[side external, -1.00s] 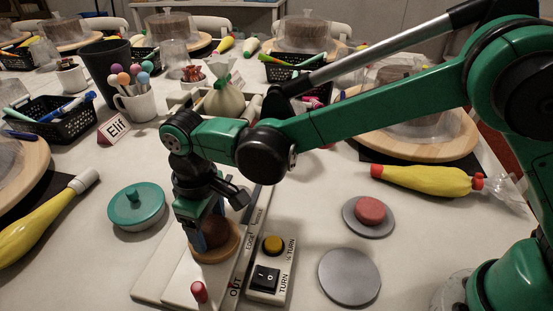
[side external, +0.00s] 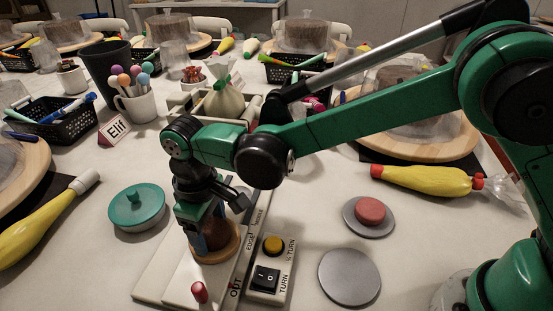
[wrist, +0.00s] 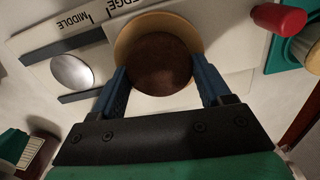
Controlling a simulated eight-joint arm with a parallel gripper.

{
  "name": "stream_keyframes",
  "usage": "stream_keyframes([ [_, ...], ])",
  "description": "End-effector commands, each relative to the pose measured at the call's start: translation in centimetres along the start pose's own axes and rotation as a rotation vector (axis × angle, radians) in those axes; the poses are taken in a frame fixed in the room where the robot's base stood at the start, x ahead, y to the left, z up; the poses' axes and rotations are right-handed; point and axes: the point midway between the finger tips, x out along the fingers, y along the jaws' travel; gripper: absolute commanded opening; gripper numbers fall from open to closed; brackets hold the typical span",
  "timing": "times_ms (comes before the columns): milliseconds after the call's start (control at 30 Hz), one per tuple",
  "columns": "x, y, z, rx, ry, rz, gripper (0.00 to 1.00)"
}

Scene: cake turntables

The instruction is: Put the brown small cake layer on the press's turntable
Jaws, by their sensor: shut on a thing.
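The brown small cake layer (side external: 216,232) is between the two blue fingers of my gripper (side external: 207,242), which is shut on it. In the wrist view, the layer (wrist: 160,62) shows as a dark round top with my gripper's fingers (wrist: 163,88) on either side. The press's turntable (side external: 222,255) is a small pale wooden disc directly under the layer; its rim (wrist: 157,20) shows beyond the layer in the wrist view. I cannot tell whether the layer's underside touches the disc. The fingers and wrist hide part of the layer in the side view.
The white press base has a red knob (side external: 199,291) and a switch box with a yellow button (side external: 273,245). A teal lidded dish (side external: 137,207) stands left. A bare grey disc (side external: 349,278) and one bearing a red round piece (side external: 370,211) lie right.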

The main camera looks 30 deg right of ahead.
Motion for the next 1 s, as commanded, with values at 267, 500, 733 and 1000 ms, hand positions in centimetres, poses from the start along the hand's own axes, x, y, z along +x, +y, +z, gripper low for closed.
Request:
stream_keyframes([
  [267, 1.2, -0.1, -0.1, -0.001, 0.015, -0.001, 1.0],
  [500, -0.6, -0.1, -0.1, -0.001, 0.015, -0.001, 1.0],
  [733, -4.4, 0.0, -0.1, -0.001, 0.007, 0.0, 1.0],
  [1000, -7.1, 0.1, 3.0, -0.166, -0.042, -0.163, 1.0],
])
